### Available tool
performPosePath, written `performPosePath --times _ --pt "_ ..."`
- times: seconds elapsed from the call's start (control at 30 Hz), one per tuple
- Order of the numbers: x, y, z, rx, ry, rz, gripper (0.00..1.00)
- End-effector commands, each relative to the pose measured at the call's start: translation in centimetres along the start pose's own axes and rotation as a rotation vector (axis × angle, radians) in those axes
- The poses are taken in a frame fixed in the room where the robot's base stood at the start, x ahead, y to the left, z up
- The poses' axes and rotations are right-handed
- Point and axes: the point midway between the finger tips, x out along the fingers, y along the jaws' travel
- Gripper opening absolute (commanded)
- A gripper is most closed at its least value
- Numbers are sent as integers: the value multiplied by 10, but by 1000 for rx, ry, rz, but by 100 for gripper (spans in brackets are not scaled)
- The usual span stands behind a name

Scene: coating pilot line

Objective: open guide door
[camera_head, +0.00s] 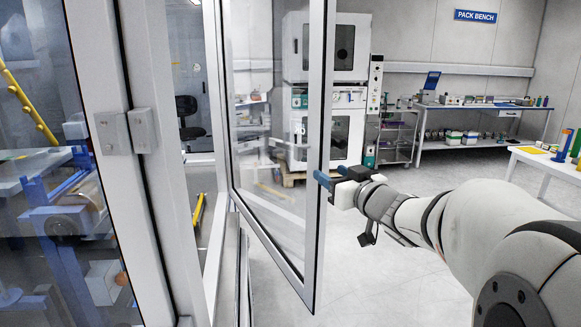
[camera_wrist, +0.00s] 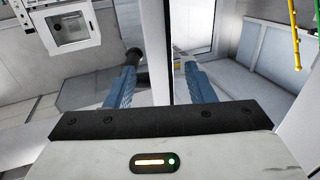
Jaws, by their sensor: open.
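The guide door (camera_head: 314,120) is a glass pane in a grey metal frame. It stands swung out from the enclosure, with its free edge toward the right. My gripper (camera_head: 326,179) is at that edge, about halfway up the visible part, with its blue fingers apart. In the wrist view, the door's frame edge (camera_wrist: 157,40) runs between the two open fingers of my gripper (camera_wrist: 162,72). A dark handle-like part (camera_wrist: 133,57) shows by the left fingertip. I cannot tell whether either finger touches the door.
The enclosure's frame post (camera_head: 110,80) and machine (camera_head: 65,220) are on the left. A white oven stack (camera_head: 345,45) stands behind the door. A pack bench (camera_head: 480,105) is at the back right, and a white table (camera_head: 545,160) at the right. The floor (camera_head: 370,280) right of the door is clear.

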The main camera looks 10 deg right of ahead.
Motion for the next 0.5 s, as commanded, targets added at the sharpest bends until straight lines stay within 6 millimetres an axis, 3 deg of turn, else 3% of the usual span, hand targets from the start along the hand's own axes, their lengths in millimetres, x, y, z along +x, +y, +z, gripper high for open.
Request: performPosePath --times 0.3,0.5 --pt "50 -1 0 0 -2 -1 49" --pt "68 0 0 0 -2 1 49"
